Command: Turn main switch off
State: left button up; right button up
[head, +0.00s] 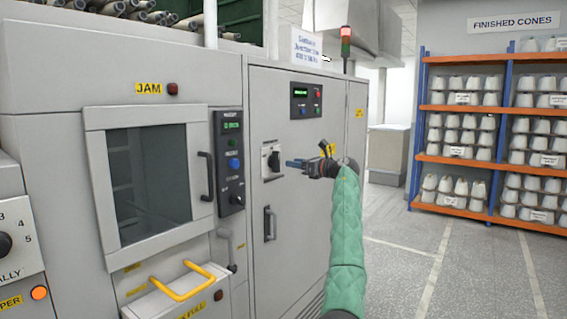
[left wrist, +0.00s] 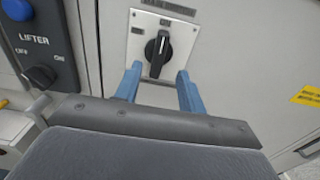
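The main switch (head: 272,160) is a black rotary knob on a pale plate on the grey cabinet door. In the left wrist view the knob (left wrist: 157,52) points nearly upright, with small marks around it that I cannot read fully. My left gripper (head: 290,163) is in front of the switch, just to its right in the head view. In the left wrist view its two blue fingers (left wrist: 159,72) are apart, one on each side of the knob's lower end, with nothing gripped. I cannot tell whether they touch it. My right gripper is not in view.
A control panel (head: 230,160) with a blue button and a lifter knob is left of the switch. A door handle (head: 270,224) is below it. A yellow handle (head: 183,281) sticks out at lower left. Open floor (head: 420,265) lies right, before the cone shelves (head: 490,111).

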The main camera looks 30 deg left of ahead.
aim_at(279, 160)
pick_arm(q)
jog(key=a, duration=0.2)
jog(key=a+p, duration=0.1)
jog(key=a, duration=0.3)
jog(key=shift+w+a, duration=0.25)
jog(key=shift+a, duration=0.55)
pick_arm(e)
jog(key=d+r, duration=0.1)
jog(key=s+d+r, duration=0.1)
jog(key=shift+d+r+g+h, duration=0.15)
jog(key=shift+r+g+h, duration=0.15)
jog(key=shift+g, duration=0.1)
pick_arm(q)
jog(key=shift+p, duration=0.3)
grip_shut()
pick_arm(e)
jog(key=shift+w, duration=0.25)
